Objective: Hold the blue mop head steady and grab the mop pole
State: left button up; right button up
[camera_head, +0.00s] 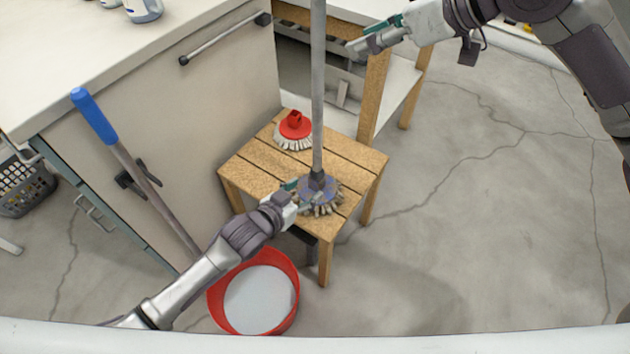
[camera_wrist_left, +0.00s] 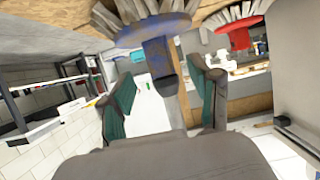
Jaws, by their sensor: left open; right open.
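The blue mop head (camera_head: 318,188) with a pale fringe rests on the wooden stool (camera_head: 258,150), and the grey mop pole (camera_head: 318,90) stands upright from it. My left gripper (camera_head: 302,193) is at the mop head's left side. In the left wrist view, the mop head (camera_wrist_left: 150,30) appears upside down, its dark socket (camera_wrist_left: 160,68) between the open green-padded fingers (camera_wrist_left: 162,100); contact cannot be told. My right gripper (camera_head: 374,36) is open and empty, right of the pole's upper part and apart from it.
A red brush head (camera_head: 295,127) sits on the stool behind the mop. A red bucket (camera_head: 222,307) stands on the floor in front. A blue-handled pole (camera_head: 150,180) leans by the white cabinet (camera_head: 215,90). The floor at right is clear.

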aim_at(313, 184)
pick_arm(q)
jog(key=x, duration=0.6)
jog(key=shift+w+d+f, duration=0.1)
jog(key=shift+w+d, duration=0.1)
grip_shut()
dwell(0.3)
